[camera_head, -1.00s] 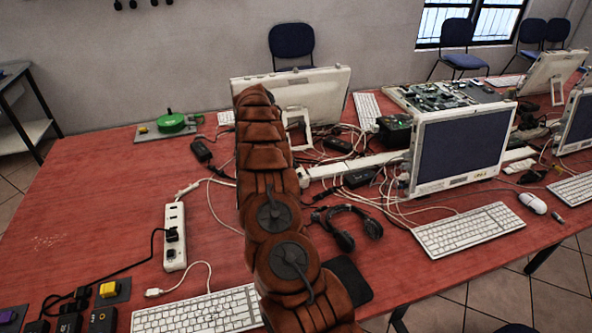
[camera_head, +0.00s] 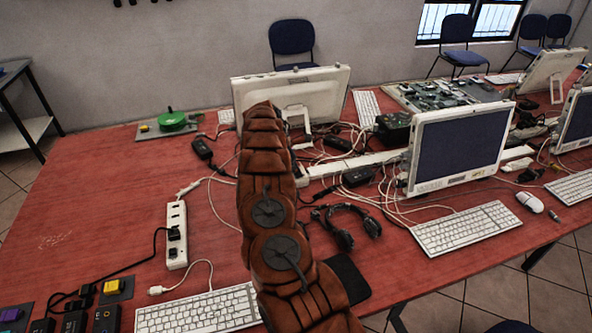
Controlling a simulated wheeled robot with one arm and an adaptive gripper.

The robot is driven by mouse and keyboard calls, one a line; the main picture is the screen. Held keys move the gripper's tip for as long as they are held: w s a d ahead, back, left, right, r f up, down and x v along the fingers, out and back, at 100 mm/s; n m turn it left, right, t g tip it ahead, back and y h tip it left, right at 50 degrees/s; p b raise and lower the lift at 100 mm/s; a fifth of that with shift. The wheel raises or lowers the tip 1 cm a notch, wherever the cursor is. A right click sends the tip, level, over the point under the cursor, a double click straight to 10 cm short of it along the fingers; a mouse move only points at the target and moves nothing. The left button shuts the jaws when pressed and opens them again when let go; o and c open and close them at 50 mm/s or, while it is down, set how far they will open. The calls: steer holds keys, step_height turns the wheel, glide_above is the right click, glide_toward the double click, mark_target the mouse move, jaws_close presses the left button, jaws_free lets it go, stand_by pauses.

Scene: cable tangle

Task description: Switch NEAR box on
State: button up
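No label reading NEAR can be made out. At the lower left stand small dark boxes (camera_head: 72,322), with cords among them. Beside them are a yellow button (camera_head: 112,287) on a dark plate and a purple one (camera_head: 10,314) at the left edge. A white power strip (camera_head: 176,237) lies to the right of these, with a black plug in it. My brown segmented arm reaches up through the middle of the view. My gripper cannot be made out at its far end, and its fingers do not show.
A white keyboard (camera_head: 198,311) lies left of my arm, and headphones (camera_head: 345,226) lie right of it. A green round thing (camera_head: 172,121) sits on a board at the back left. Monitors and tangled cables fill the right. The red table (camera_head: 95,200) is bare at left.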

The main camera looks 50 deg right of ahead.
jaws_close()
steer(key=shift+d+b, duration=0.1)
steer(key=shift+b, duration=0.25)
steer(key=shift+s+d+f+t+y+b, duration=0.15)
steer(key=shift+t+y+b, duration=0.15)
steer(key=shift+y+b, duration=0.25)
steer(key=shift+s+d+t+y+b, duration=0.1)
steer(key=shift+t+y+b, duration=0.2)
steer(key=shift+y+b, duration=0.2)
steer(key=shift+t+y+b, duration=0.3)
steer(key=shift+y+b, duration=0.3)
steer(key=shift+y, duration=0.05)
steer(key=shift+r, duration=0.2)
steer(key=shift+o, duration=2.3)
jaws_free()
steer(key=shift+r, duration=0.1)
